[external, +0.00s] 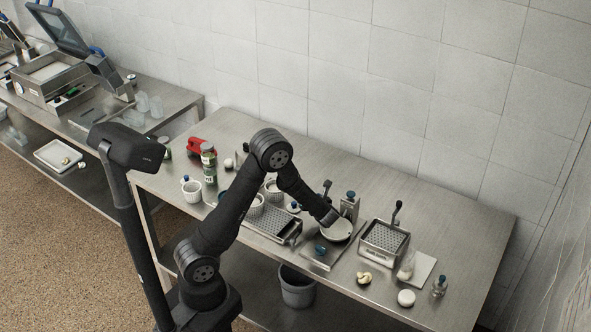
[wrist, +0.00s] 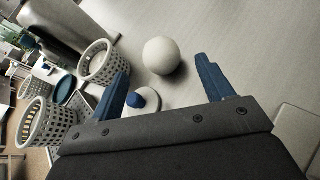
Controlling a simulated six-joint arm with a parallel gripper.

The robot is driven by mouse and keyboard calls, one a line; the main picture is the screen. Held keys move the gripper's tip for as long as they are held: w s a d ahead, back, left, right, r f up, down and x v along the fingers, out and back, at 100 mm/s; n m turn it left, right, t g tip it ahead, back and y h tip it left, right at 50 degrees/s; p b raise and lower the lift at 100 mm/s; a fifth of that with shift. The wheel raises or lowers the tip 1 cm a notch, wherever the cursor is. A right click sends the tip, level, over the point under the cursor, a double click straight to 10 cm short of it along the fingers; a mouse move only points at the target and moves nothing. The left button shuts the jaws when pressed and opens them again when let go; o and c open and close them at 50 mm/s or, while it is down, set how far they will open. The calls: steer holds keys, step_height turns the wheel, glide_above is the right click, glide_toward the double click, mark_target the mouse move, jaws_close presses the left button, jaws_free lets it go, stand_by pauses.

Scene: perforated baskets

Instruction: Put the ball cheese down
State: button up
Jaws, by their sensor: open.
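The ball cheese (wrist: 161,55) is a smooth white ball in the wrist view. It appears to rest on the grey metal surface, just beyond my fingertips and apart from both of them. My gripper (wrist: 165,78) has its two blue fingers spread wide with nothing held between them. In the external view my gripper (external: 331,219) is low over the table, beside a white round dish (external: 336,231). A small white ball (external: 229,163) shows there near the back left; I cannot tell whether it is the same ball.
Perforated white baskets (wrist: 99,62) stand left of the ball. A white lid with a blue knob (wrist: 143,99) lies near my left finger. A perforated tray (external: 270,223) and a metal box with a perforated top (external: 384,240) stand on the table. The table's right end (external: 465,235) is clear.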

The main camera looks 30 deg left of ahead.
steer(key=shift+f+x, duration=0.1)
steer(key=shift+x, duration=1.4)
steer(key=shift+f+x, duration=0.15)
steer(key=shift+x, duration=1.35)
steer(key=shift+s, duration=0.1)
steer(key=c, duration=1.2)
steer(key=shift+o, duration=0.2)
steer(key=shift+d, duration=0.1)
